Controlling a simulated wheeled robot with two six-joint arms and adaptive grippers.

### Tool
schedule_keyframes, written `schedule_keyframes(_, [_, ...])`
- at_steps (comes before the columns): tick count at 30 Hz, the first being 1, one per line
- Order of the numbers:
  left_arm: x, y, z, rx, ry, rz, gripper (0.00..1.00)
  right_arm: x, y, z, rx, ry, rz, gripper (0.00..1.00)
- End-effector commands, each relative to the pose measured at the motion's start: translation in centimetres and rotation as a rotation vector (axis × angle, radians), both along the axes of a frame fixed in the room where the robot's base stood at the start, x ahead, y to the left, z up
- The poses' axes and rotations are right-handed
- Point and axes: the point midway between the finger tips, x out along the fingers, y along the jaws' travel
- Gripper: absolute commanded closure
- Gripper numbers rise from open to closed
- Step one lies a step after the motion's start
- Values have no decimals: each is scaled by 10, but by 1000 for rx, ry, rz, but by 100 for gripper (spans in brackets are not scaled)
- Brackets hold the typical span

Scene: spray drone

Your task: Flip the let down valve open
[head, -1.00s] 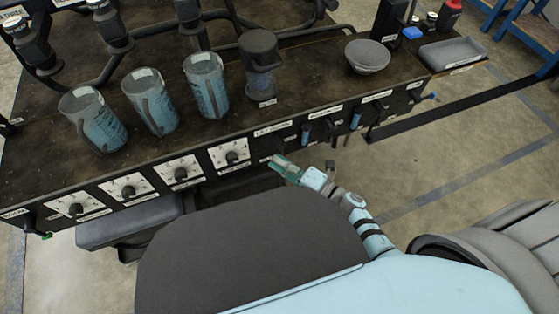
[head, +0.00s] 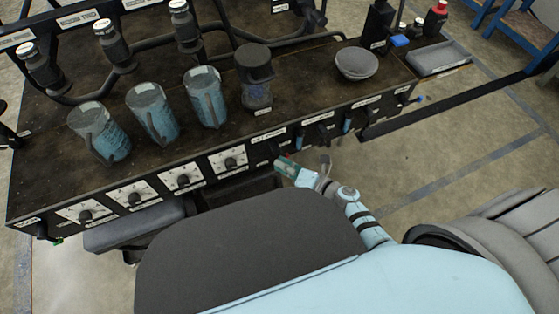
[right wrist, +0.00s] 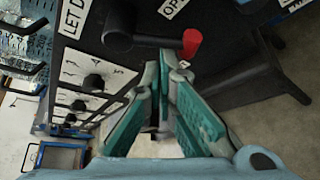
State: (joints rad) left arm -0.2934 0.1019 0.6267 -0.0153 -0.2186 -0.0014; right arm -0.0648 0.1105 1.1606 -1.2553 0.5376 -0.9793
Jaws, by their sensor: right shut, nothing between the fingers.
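The let down valve's dark lever (right wrist: 150,40) with a red tip (right wrist: 192,42) shows in the right wrist view, on the black panel beside a partly cut-off "LET D" label (right wrist: 74,16). The lever runs sideways from its dark pivot on the left to the red tip on the right. In the head view, my right gripper (head: 281,162) is at the front panel, below the let down label (head: 268,134). In the right wrist view, its teal fingers (right wrist: 162,72) are shut and empty, with their tips just below the lever near the red tip. Contact is unclear. My left gripper is out of view.
The front panel carries several dial knobs (head: 183,180) to the left and more valves (head: 324,131) to the right. Blue jugs (head: 153,112), a lidded container (head: 254,75) and a grey bowl (head: 355,63) stand on the bench. Open floor lies to the right.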

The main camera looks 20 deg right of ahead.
Motion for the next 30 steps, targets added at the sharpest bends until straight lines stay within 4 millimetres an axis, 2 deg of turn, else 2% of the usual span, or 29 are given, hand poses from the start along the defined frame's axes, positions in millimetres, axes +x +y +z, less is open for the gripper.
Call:
schedule_keyframes(1, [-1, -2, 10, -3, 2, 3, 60, 1, -2, 6, -41, -3, -1, 100])
schedule_keyframes(9, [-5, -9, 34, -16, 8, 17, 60, 1, -11, 8, -298, -20, -1, 100])
schedule_keyframes(15, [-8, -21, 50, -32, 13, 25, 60, 2, -17, 11, -488, -32, -1, 100])
schedule_keyframes(23, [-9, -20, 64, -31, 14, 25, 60, 2, -24, 16, -718, -48, 0, 100])
schedule_keyframes(30, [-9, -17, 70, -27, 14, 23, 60, 2, -28, 19, -713, -46, 0, 100])
